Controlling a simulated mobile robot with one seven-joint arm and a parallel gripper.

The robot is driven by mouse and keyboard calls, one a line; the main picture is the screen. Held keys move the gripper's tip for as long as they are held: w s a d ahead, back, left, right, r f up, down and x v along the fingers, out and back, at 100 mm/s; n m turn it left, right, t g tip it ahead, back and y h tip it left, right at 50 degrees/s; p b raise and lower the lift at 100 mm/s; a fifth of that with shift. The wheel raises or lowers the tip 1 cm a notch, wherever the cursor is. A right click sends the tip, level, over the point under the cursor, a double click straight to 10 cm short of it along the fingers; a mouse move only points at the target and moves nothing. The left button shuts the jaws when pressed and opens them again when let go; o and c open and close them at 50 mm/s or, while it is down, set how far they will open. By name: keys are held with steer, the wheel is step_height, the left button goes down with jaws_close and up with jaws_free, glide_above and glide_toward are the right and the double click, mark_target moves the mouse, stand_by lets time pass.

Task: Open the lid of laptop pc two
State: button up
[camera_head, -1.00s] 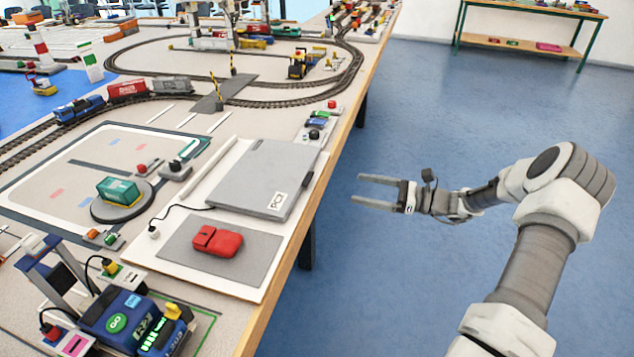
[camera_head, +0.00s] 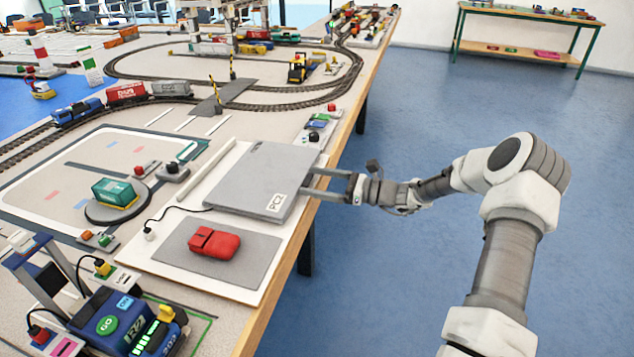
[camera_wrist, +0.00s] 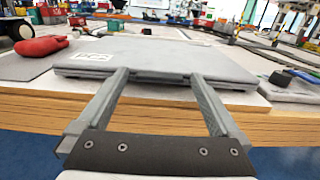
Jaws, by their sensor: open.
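The closed grey laptop (camera_head: 262,178), with a white label that seems to read PC2, lies on a white board at the table's right edge. It also shows in the wrist view (camera_wrist: 150,52), its near edge facing me. My gripper (camera_head: 306,181) is open, its two fingers pointing at the laptop's right edge. In the wrist view the fingers (camera_wrist: 156,75) reach over the table edge, and their tips appear at the laptop's front edge. I cannot tell whether they touch it.
A red pouch-like object (camera_head: 214,242) lies on a grey mat (camera_head: 262,250) beside the laptop. A small device with a red button (camera_head: 331,107) stands behind it. Model train tracks (camera_head: 285,102) fill the far table.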

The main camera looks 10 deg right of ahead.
jaws_close()
stand_by(0.3)
